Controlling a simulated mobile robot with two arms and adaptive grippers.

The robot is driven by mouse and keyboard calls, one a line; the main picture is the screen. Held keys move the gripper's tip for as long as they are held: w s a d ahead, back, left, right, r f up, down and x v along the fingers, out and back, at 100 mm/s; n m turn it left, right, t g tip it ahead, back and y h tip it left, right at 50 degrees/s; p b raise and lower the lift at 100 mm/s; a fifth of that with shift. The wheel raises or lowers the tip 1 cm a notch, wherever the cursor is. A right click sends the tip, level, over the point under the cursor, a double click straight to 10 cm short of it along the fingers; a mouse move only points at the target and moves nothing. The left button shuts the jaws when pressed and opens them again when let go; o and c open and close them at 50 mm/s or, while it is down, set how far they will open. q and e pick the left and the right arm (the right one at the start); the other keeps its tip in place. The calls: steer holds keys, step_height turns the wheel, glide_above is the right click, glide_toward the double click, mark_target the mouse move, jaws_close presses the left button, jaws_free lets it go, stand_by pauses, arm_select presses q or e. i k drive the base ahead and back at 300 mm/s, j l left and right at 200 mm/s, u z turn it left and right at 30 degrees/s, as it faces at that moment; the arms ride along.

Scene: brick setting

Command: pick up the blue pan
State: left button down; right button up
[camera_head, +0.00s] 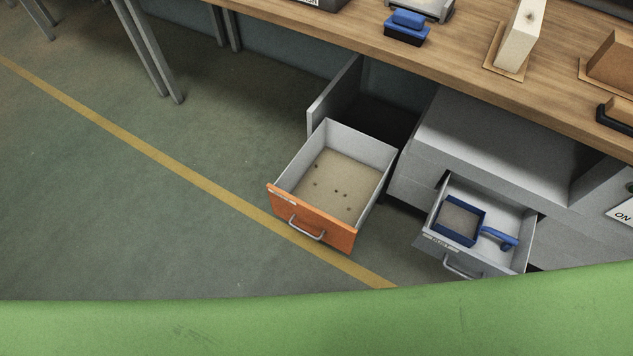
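The blue pan (460,240) is a square, shallow, open-topped tray with a blue rim and a brownish-grey inside. Its short blue handle (498,237) points to the right. It lies in the open grey drawer (512,218) at the lower right, near the drawer's front and left side. Neither of my grippers shows in the head view, and nothing is touching the pan.
An open orange-fronted drawer (315,232) with dark specks on its bottom stands left of the grey one. Floor at left is clear.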

mark_target(458, 220)
steer(key=z, duration=1.6)
steer(key=u, duration=1.45)
steer(key=z, duration=1.45)
steer(key=i+l+u, duration=0.1)
steer(key=l, duration=0.2)
steer(key=i+l, duration=0.2)
steer(key=l+u, duration=0.05)
